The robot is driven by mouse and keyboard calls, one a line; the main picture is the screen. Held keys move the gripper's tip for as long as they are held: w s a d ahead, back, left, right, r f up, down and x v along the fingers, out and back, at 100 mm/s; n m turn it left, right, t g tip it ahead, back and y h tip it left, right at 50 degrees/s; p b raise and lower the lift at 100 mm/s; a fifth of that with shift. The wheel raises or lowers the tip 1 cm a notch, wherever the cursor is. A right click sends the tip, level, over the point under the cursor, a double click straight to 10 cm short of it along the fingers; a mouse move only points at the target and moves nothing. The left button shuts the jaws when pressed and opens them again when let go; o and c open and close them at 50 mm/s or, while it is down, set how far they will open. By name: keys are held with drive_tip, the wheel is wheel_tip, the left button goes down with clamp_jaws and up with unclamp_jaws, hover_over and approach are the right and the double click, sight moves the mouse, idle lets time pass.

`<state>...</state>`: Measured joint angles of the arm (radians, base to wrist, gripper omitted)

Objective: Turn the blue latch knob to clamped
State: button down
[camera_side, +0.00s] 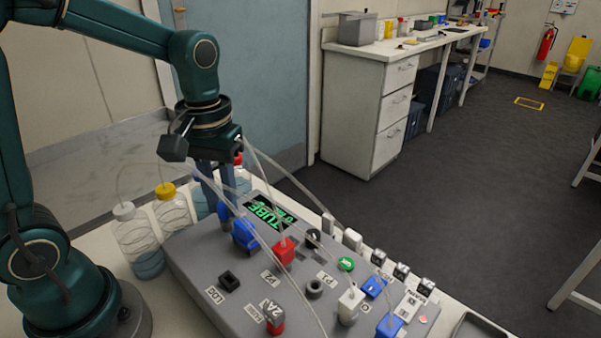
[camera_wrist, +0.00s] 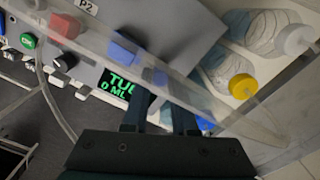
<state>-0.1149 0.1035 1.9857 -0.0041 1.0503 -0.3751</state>
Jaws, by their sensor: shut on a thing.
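My gripper (camera_side: 213,188) points down at the far left part of the grey panel, beside the display. In the wrist view its two fingers (camera_wrist: 160,108) reach down on either side of a small blue part, which I take to be the blue latch knob (camera_wrist: 160,79). The gripper is shut on it. The fingers and clear tubing hide most of the knob, so I cannot tell which way it is turned. In the side view a bit of blue shows at the fingertips.
The grey panel (camera_side: 205,270) carries a display (camera_side: 265,212) with green text, a blue block (camera_side: 245,235), a red block (camera_side: 284,251) and several other fittings. Clear tubes loop over it, close to my gripper. Bottles with yellow (camera_side: 166,191) and white caps (camera_side: 123,211) stand at its left.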

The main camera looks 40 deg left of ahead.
sight(222, 205)
drive_tip(key=m, duration=0.5)
drive_tip(key=shift+m, duration=0.3)
drive_tip(key=m, duration=0.5)
drive_tip(key=shift+m, duration=0.3)
drive_tip(key=c, duration=0.7)
unclamp_jaws()
drive_tip(key=shift+r, duration=2.6)
